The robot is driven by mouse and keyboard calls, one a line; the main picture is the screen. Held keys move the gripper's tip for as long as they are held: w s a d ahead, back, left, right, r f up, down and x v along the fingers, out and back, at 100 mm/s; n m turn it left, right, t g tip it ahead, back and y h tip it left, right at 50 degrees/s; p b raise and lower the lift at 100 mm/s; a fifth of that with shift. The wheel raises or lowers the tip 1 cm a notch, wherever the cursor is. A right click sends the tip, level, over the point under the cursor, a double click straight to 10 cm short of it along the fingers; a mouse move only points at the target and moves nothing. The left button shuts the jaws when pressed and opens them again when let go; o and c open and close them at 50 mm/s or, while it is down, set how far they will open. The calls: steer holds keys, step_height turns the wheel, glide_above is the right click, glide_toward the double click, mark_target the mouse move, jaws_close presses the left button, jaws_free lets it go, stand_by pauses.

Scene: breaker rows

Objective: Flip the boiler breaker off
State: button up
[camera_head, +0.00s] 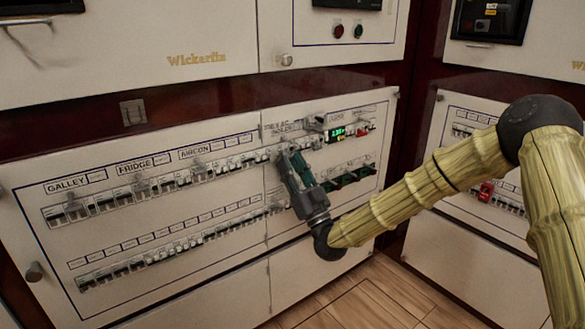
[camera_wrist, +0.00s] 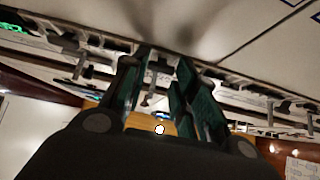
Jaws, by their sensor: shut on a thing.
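The breaker panel (camera_head: 150,215) has an upper row of breakers under labels reading galley, fridge and aircon. Further right, a small label (camera_head: 283,127) appears to include the word boiler, though it is blurred. My gripper (camera_head: 285,152) reaches the upper row just below this label. Its green-padded fingers are around a breaker there and shut on it. The gripper hides that breaker in the head view, so its lever position cannot be told. In the wrist view my gripper (camera_wrist: 163,68) points at the breaker row, with the fingers a small gap apart.
A green lit display (camera_head: 338,134) and a red switch (camera_head: 363,128) are right of my gripper. Dark sockets (camera_head: 345,179) lie below them. A lower breaker row (camera_head: 160,255) runs under the upper one. Another panel with a red part (camera_head: 486,191) stands at right.

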steer(key=o, duration=1)
steer(key=shift+f, duration=0.1)
steer(key=v, duration=1.2)
